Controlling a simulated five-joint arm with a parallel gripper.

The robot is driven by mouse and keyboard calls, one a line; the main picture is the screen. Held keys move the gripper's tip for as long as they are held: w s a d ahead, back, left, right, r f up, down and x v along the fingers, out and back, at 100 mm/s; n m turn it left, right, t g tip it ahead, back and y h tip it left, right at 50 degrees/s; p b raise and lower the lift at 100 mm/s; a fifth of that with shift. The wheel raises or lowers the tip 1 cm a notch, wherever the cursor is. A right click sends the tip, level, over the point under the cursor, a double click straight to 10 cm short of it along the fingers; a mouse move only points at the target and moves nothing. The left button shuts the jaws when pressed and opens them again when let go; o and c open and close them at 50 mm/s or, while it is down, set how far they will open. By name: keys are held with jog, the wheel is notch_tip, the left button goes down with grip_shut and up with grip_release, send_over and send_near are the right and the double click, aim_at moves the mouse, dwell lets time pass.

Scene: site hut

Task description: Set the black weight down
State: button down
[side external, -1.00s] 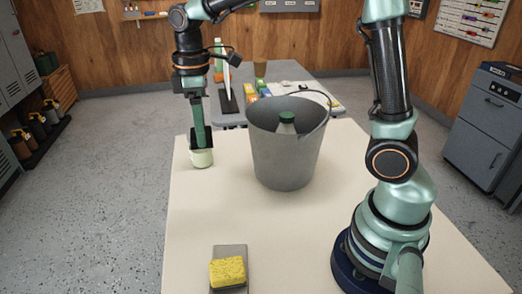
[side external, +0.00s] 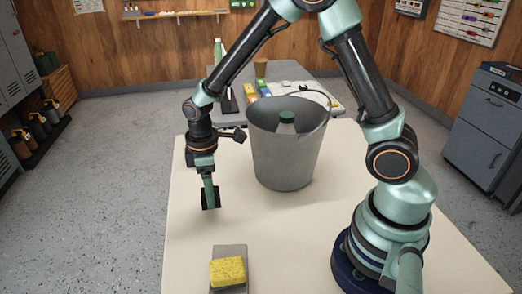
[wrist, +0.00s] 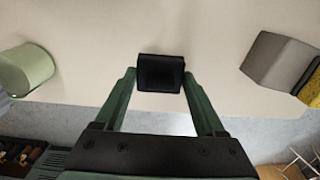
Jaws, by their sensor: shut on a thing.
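The black weight (side external: 211,199) is a small dark block between the fingertips of my gripper (side external: 209,192). In the wrist view my gripper (wrist: 160,80) has both fingers against the sides of the weight (wrist: 160,70). The weight is at the left part of the cream table, low over its top. I cannot tell whether its underside touches the table.
A pale green cup (wrist: 26,70) stands left of the weight in the wrist view; my arm hides it in the side view. A grey bucket (side external: 283,165) with a green-capped bottle (side external: 287,118) stands right. A yellow sponge (side external: 227,271) lies on a grey block (side external: 232,251) in front.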

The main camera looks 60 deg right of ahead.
jog(key=shift+f, duration=2.1)
grip_release()
jog(key=shift+f, duration=0.15)
